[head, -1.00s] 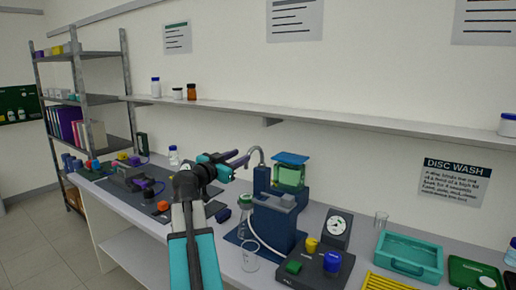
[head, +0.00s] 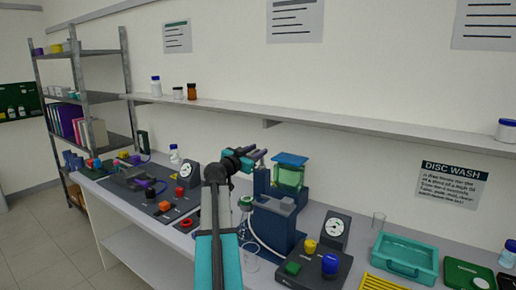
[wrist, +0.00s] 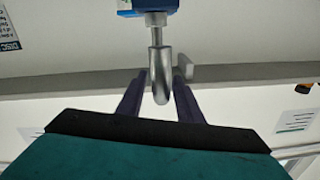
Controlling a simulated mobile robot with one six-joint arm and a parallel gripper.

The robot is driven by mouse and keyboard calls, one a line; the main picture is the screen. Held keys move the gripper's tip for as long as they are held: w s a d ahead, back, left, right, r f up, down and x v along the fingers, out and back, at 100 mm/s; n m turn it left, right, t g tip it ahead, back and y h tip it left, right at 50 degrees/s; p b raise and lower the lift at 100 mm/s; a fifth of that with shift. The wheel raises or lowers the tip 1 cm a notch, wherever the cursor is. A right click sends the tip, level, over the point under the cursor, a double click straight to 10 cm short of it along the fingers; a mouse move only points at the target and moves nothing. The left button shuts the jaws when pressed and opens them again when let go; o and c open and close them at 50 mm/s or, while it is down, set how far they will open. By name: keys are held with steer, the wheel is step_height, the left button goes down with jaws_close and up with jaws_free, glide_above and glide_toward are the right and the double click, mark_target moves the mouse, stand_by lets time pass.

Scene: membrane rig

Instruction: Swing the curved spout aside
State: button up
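The curved spout (wrist: 161,72) is a shiny metal hook-shaped tube that rises from the blue rig body (wrist: 148,6) in the wrist view. In the head view the rig (head: 275,228) stands on the bench, and my gripper hides most or all of the spout. My gripper (head: 260,156) is at spout height on the left side of the rig. In the wrist view the purple fingers of my gripper (wrist: 159,98) are apart, one on each side of the spout's bend. Gaps show between the spout and both fingers.
A control box (head: 315,267) with coloured knobs and a gauge (head: 333,229) stand to the right. A wall shelf (head: 350,142) runs behind. A dark bench unit (head: 150,195) lies to the left.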

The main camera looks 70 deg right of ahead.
steer(key=shift+s+d, duration=0.15)
steer(key=shift+d, duration=0.5)
jaws_close()
steer(key=shift+b, duration=0.6)
